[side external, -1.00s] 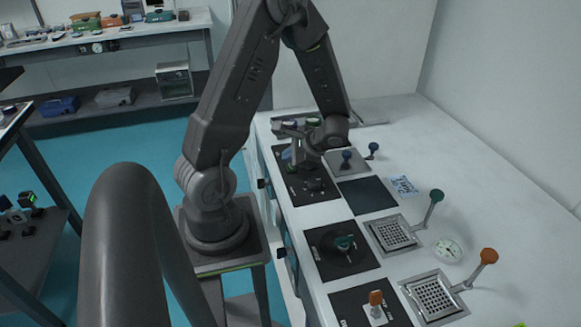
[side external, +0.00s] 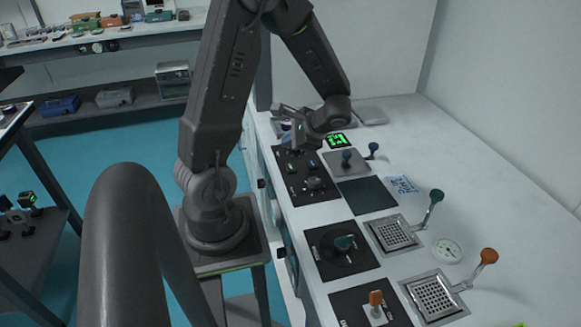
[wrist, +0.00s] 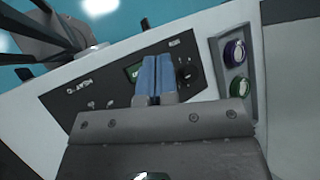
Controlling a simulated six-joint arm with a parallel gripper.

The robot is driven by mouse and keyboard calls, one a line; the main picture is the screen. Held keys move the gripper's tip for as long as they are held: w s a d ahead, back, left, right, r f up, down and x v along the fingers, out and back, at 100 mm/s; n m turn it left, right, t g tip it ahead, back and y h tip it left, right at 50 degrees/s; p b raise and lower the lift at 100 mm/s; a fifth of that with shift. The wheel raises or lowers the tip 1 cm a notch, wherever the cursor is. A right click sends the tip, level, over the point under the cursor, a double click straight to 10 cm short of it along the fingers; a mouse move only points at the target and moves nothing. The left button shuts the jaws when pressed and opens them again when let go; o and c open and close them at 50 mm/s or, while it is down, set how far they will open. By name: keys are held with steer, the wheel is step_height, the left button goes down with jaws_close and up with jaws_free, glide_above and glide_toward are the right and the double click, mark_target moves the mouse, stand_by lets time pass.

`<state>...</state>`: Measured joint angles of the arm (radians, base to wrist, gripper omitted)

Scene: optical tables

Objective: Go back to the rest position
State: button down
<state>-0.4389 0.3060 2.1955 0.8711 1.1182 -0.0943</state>
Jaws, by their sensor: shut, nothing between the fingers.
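My gripper (wrist: 155,78) shows in the wrist view with its two blue fingers pressed together and nothing between them. In the side view my wrist is raised above the far end of the bench, over the dark panel (side external: 304,176). The fingertips are partly hidden there by the wrist. I cannot tell the exact gap between the fingers and the panel.
A lit green display (side external: 338,141) sits just beyond my wrist. A teal-handled lever (side external: 436,197), an orange-handled lever (side external: 488,257), a dark knob panel (side external: 341,250) and a round dial (side external: 447,250) are nearer. The bench's right side is mostly clear.

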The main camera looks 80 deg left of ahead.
stand_by(0.7)
steer(key=d+r+t+h, duration=0.3)
steer(key=d+r+t, duration=0.3)
steer(key=d, duration=0.6)
steer(key=d+r+t+h, duration=0.3)
steer(key=d+r+t, duration=0.2)
steer(key=d+r, duration=0.4)
steer(key=d, duration=0.3)
steer(key=shift+s+d+r+n+t+h, duration=0.15)
steer(key=shift+s+r+n+t+h, duration=0.15)
steer(key=shift+r+t+h, duration=0.1)
